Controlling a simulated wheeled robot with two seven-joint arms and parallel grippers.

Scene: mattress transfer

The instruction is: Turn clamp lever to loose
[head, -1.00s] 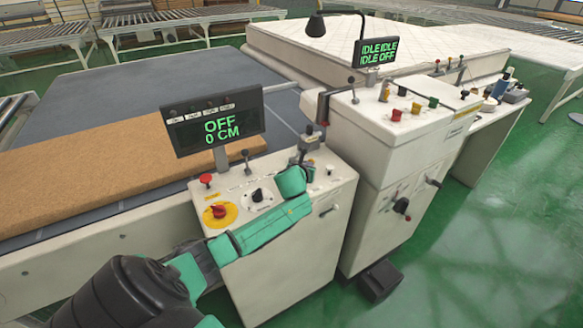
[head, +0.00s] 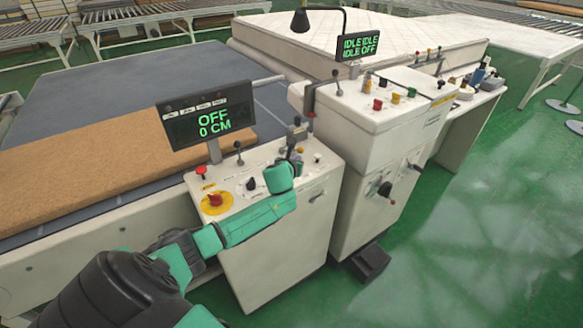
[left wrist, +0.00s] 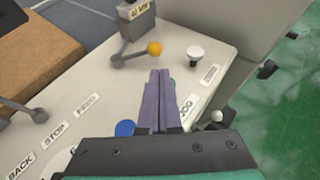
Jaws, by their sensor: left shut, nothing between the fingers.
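On the small console (head: 285,220), in the left wrist view, a dark lever with a yellow ball end (left wrist: 154,48) lies at the foot of a grey upright block (left wrist: 135,20). I cannot read a clamp label beside it. In the head view this block (head: 297,133) stands at the console's back right, and the ball is not clear there. My left gripper (left wrist: 160,74) is shut and empty over the console top. Its fingertips appear just below the yellow ball in the wrist view; whether they touch it I cannot tell. My right gripper is out of view.
A white knob (left wrist: 195,53) sits right of the lever, a blue button (left wrist: 125,128) near the fingers. The display (head: 207,118) reads OFF, 0 CM. A red knob on a yellow disc (head: 215,200) is to the left. A taller control cabinet (head: 375,150) stands at right.

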